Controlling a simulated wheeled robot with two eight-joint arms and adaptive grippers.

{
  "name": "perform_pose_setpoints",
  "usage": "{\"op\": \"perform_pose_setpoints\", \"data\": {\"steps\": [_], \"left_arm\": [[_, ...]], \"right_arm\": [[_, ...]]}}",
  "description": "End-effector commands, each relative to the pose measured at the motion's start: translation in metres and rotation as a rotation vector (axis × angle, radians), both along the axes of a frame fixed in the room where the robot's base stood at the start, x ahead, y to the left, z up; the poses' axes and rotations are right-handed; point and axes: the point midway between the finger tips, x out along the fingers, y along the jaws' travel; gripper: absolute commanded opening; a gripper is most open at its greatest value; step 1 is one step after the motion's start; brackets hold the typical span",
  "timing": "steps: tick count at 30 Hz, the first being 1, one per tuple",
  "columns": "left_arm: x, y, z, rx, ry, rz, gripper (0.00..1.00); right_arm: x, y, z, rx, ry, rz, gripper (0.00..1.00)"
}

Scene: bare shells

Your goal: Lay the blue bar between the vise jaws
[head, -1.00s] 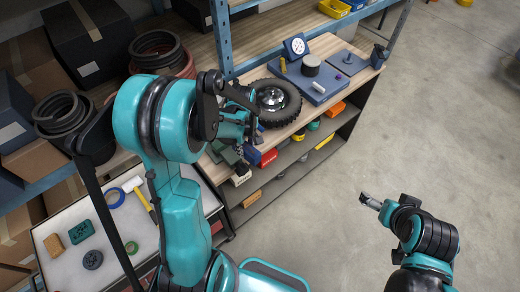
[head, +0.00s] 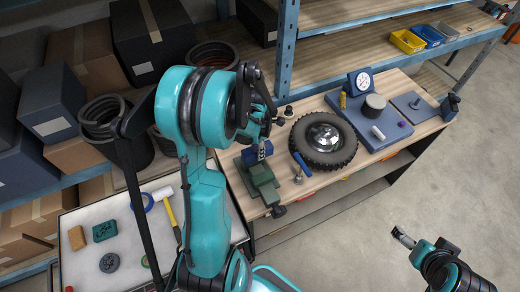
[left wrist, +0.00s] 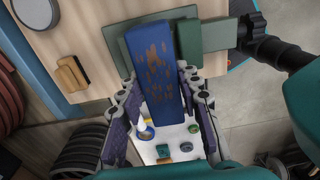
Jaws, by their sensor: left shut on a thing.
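The blue bar (left wrist: 158,75), with brown rust-like patches, is held between the fingers of my left gripper (left wrist: 160,112). In the head view the bar (head: 260,152) shows as a short blue piece at my left gripper (head: 256,136), just behind the green vise (head: 263,182). In the left wrist view the bar overlaps the green vise (left wrist: 190,40), with green showing on both sides of it. I cannot tell whether the bar is down between the jaws or still above them. My right gripper (head: 403,237) is over the floor, far from the vise; its fingers are too small to read.
A blue gauge base (head: 372,122) is farther right. A blue shelf post (head: 287,50) rises behind. A light tray (head: 125,240) with tools lies at left.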

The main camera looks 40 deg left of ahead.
Motion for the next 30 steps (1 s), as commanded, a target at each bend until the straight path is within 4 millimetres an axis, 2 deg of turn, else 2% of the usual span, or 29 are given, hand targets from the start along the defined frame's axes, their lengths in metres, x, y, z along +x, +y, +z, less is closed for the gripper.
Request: {"op": "perform_pose_setpoints", "data": {"steps": [8,21,30], "left_arm": [[0.000,0.000,-0.012,0.000,0.000,0.002,0.00],[0.000,0.000,-0.051,0.000,0.000,0.001,0.00],[-0.001,0.000,-0.058,0.000,0.000,0.001,0.00]], "right_arm": [[0.000,0.000,-0.009,0.000,0.000,0.000,0.90],[-0.001,0.000,-0.035,0.000,0.000,0.000,0.90],[0.000,0.000,-0.039,0.000,0.000,0.000,0.90]]}}
